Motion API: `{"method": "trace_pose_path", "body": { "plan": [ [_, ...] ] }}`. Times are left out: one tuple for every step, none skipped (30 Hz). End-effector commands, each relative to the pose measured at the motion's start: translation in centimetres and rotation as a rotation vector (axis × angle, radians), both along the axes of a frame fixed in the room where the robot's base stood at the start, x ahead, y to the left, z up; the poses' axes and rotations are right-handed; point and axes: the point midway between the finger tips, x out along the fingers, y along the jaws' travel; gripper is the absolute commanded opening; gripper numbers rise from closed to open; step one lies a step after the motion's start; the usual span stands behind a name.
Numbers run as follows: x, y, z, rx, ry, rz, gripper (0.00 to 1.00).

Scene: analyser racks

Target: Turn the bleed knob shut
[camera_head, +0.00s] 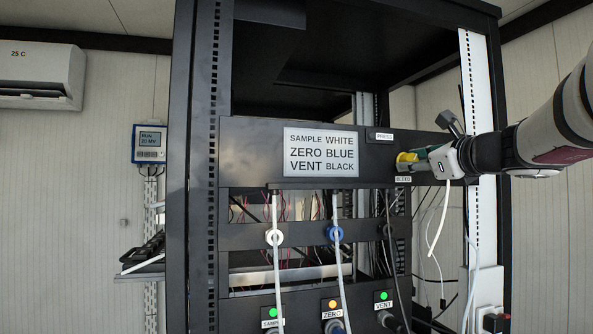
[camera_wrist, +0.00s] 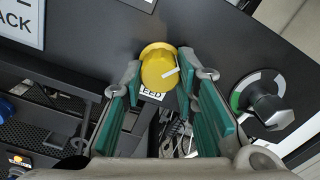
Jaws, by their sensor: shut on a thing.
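The yellow bleed knob (camera_head: 405,158) sits on the right of the black rack panel, above a BLEED label (camera_head: 403,179). In the wrist view the knob (camera_wrist: 158,67) has a white pointer mark aimed to the right and slightly up. My gripper (camera_wrist: 160,76) reaches in from the right in the head view, its teal-padded fingers on both sides of the knob. It is shut on the knob. The fingers and knob partly cover the BLEED label (camera_wrist: 152,95) in the wrist view.
A dark knob on a grey and green dial (camera_wrist: 262,100) stands right of my fingers. A sign (camera_head: 321,152) lists SAMPLE WHITE, ZERO BLUE, VENT BLACK. White tube (camera_head: 277,270) and other hoses hang below. ZERO's lamp (camera_head: 332,303) is orange; SAMPLE and VENT lamps are green.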

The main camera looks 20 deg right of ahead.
Motion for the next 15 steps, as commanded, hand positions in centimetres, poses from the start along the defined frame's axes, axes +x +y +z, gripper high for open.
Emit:
{"method": "trace_pose_path", "body": {
  "plan": [
    [0.23, 0.11, -0.17, -0.038, -0.004, 0.001, 0.00],
    [0.27, 0.14, -0.19, -0.063, -0.005, 0.003, 0.00],
    [0.26, 0.08, -0.22, -0.096, -0.007, 0.002, 0.00],
    [0.29, 0.11, -0.22, -0.125, -0.007, 0.003, 0.00],
    [0.29, 0.11, -0.21, -0.151, -0.009, 0.003, 0.00],
    [0.30, 0.08, -0.23, -0.190, -0.010, 0.003, 0.00],
    [0.31, 0.10, -0.26, -0.218, -0.010, 0.004, 0.00],
    [0.29, 0.06, -0.23, -0.247, -0.012, 0.003, 0.00],
    [0.29, 0.07, -0.20, -0.286, -0.014, 0.003, 0.00],
    [0.28, 0.05, -0.20, -0.314, -0.015, 0.003, 0.00],
    [0.28, 0.04, -0.20, -0.342, -0.016, 0.003, 0.00],
    [0.27, 0.03, -0.18, -0.381, -0.016, 0.003, 0.00],
    [0.27, 0.03, -0.14, -0.410, -0.018, 0.002, 0.00],
    [0.25, 0.00, -0.15, -0.437, -0.019, 0.002, 0.00],
    [0.26, -0.01, -0.16, -0.476, -0.020, 0.002, 0.00]
  ]
}}
